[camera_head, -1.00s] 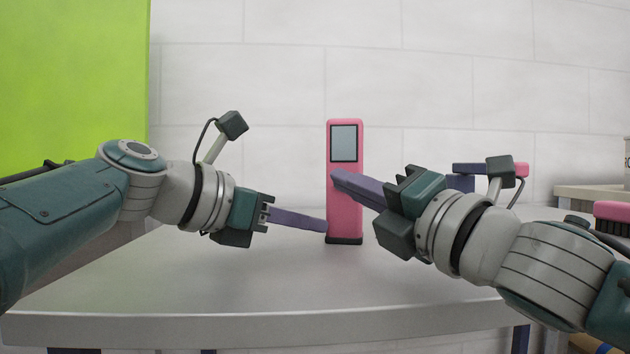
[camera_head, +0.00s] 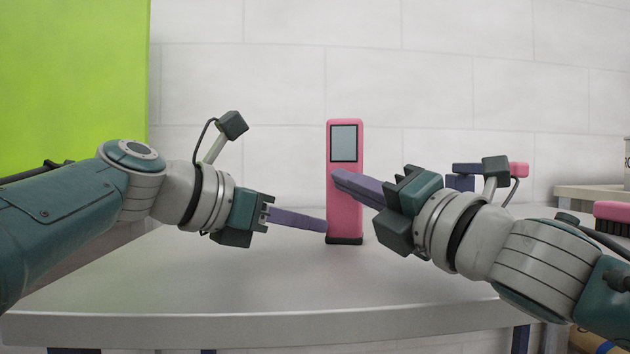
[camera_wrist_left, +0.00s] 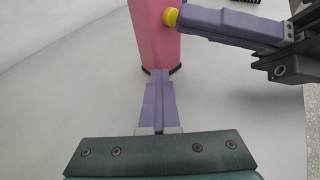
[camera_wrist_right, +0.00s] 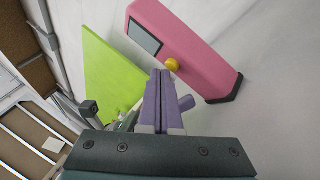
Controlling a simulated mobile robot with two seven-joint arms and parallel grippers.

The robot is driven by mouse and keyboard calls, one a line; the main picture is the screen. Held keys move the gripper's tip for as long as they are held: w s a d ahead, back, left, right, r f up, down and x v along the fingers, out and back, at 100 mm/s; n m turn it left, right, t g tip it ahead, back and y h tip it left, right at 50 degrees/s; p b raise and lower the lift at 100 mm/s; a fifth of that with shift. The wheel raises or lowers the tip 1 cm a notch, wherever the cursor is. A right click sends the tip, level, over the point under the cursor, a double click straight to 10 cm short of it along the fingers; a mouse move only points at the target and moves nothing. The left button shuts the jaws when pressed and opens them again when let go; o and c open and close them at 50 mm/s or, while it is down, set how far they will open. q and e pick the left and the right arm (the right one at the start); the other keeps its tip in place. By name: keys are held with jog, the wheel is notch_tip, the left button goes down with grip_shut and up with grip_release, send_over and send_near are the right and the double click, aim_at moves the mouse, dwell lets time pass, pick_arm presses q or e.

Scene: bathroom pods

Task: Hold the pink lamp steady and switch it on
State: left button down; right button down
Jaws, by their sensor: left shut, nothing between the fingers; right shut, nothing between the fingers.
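The pink lamp (camera_head: 345,222) stands upright on the grey table, a tall slim body with a grey-blue panel near its top and a dark base. A round yellow button shows on its side in the left wrist view (camera_wrist_left: 170,17) and the right wrist view (camera_wrist_right: 172,64). My left gripper (camera_head: 325,226) is shut and empty, its tips at the lamp's lower body, touching or nearly so. My right gripper (camera_head: 335,174) is shut and empty, its tips at the yellow button; I cannot tell whether they press it. In the head view the right fingers hide the button.
The table (camera_head: 220,275) is clear around the lamp, its front edge close to me. A green panel (camera_head: 75,80) stands at the left. A purple object (camera_head: 460,182) is partly hidden behind my right arm. A pink brush (camera_head: 612,210) and a shelf (camera_head: 590,192) are at the right.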

jog(key=shift+w+d, duration=0.2)
jog(key=shift+w, duration=0.4)
dwell(0.5)
jog(key=shift+s, duration=0.15)
dwell(0.3)
jog(key=shift+s+a, duration=0.3)
jog(key=shift+s, duration=0.65)
jog(key=shift+s+a, duration=0.2)
jog(key=shift+s, duration=0.6)
jog(key=shift+s+a, duration=0.25)
jog(key=shift+s, duration=0.55)
jog(key=shift+s+a, duration=0.2)
jog(key=shift+s, duration=0.6)
jog(key=shift+s+a, duration=0.2)
jog(key=shift+s, duration=0.55)
jog(key=shift+s+a, duration=0.2)
jog(key=shift+s, duration=0.5)
jog(key=shift+w+d, duration=0.4)
jog(key=shift+w, duration=1)
jog(key=shift+w+d, duration=0.35)
jog(key=shift+w, duration=1.1)
jog(key=shift+w+d, duration=0.4)
jog(key=shift+w, duration=1)
